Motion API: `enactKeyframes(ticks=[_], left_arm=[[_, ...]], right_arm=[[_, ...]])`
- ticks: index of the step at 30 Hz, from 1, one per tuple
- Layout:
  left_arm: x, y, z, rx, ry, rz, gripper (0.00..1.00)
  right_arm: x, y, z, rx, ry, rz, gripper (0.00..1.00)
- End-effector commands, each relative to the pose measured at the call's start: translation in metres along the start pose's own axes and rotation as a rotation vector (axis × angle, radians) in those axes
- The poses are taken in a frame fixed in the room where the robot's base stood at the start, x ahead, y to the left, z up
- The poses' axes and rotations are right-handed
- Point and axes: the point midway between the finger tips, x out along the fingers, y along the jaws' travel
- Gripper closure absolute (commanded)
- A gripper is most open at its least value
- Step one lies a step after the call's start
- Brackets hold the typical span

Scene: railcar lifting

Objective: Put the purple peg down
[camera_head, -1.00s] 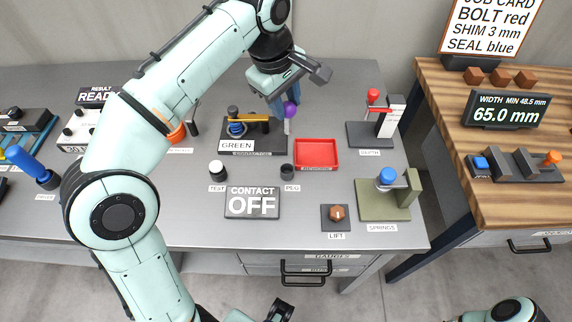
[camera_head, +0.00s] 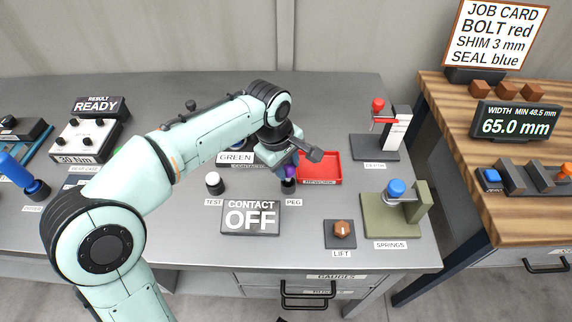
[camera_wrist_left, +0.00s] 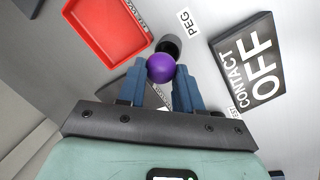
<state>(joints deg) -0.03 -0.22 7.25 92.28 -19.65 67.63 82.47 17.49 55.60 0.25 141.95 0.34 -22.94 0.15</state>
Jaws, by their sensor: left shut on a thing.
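The purple peg (camera_wrist_left: 161,68) shows as a round purple knob between the blue fingertips of my left gripper (camera_wrist_left: 158,78) in the left wrist view. The gripper is shut on it. The dark round peg holder (camera_wrist_left: 171,46), beside the PEG label, lies just beyond the knob. In the head view the purple peg (camera_head: 290,172) is right above the holder (camera_head: 288,187), under my left gripper (camera_head: 287,170). The lower part of the peg is hidden, so I cannot tell whether it is inside the holder. My right gripper is not in view.
The red tray (camera_head: 320,181) lies close to the right of the holder. The CONTACT OFF display (camera_head: 250,218) is in front of it, and a white-topped TEST button (camera_head: 214,182) is to the left. The LIFT knob (camera_head: 341,230) and SPRINGS stand (camera_head: 385,222) are front right.

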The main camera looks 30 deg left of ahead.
Motion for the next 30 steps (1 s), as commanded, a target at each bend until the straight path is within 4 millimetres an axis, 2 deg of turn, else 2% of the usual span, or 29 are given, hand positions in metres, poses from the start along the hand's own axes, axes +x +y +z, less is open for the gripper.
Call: enactKeyframes(ticks=[10, 11, 12, 13, 23, 26, 30], left_arm=[[0.004, -0.001, 0.000, 0.000, 0.000, 0.000, 0.98], [0.003, -0.001, 0.000, 0.000, 0.000, 0.000, 0.59], [0.003, -0.001, 0.000, 0.000, 0.000, 0.000, 0.46], [0.003, -0.001, 0.000, 0.000, 0.000, 0.000, 0.40], [0.000, 0.000, 0.000, 0.000, 0.000, 0.001, 0.40], [-0.010, 0.001, 0.000, 0.000, 0.001, 0.004, 0.40], [-0.037, 0.002, 0.000, 0.000, 0.001, 0.005, 0.40]], right_arm=[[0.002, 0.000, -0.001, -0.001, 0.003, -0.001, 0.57], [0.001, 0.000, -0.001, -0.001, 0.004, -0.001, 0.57], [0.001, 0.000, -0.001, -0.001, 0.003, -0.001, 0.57], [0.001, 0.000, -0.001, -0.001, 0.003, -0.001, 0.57], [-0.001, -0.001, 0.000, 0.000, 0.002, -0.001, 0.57], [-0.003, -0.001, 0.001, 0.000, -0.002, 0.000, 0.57], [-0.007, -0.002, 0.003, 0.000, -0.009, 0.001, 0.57]])
